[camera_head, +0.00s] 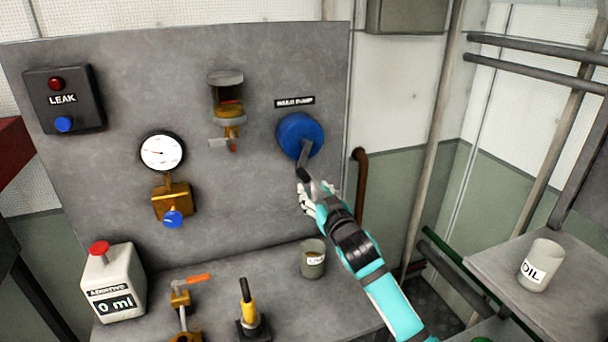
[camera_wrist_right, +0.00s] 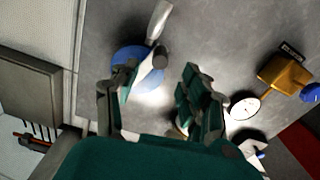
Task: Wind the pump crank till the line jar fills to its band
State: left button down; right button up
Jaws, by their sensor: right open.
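The pump crank is a grey arm (camera_head: 306,150) on a blue round hub (camera_head: 291,133), under a hand pump label on the grey panel. Its arm points down, with a dark handle (camera_head: 303,175) at the end. My right gripper (camera_head: 311,190) is open at the handle. In the right wrist view the dark handle (camera_wrist_right: 160,56) stands out ahead of and between the spread fingers (camera_wrist_right: 148,88); contact cannot be told. The line jar (camera_head: 226,92) is a clear cylinder on the panel with a red band and amber liquid low inside; the exact level is unclear. My left gripper is out of view.
A gauge (camera_head: 161,152), brass valve (camera_head: 171,203) and leak box (camera_head: 64,98) are on the panel. A labelled cup (camera_head: 313,262) stands on the bench below my right arm. A white additive bottle (camera_head: 119,284) is at left, an oil cup (camera_head: 540,266) at right.

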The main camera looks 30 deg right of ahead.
aim_at(307, 180)
jog(key=p+x, duration=0.1)
jog(key=x, duration=0.5)
jog(key=shift+w, duration=0.4)
jog(key=shift+w+d, duration=0.1)
jog(key=shift+w, duration=0.2)
jog(key=shift+c, duration=1.3)
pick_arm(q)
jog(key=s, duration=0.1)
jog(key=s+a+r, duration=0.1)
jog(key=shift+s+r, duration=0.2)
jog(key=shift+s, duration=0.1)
pick_arm(e)
grip_shut()
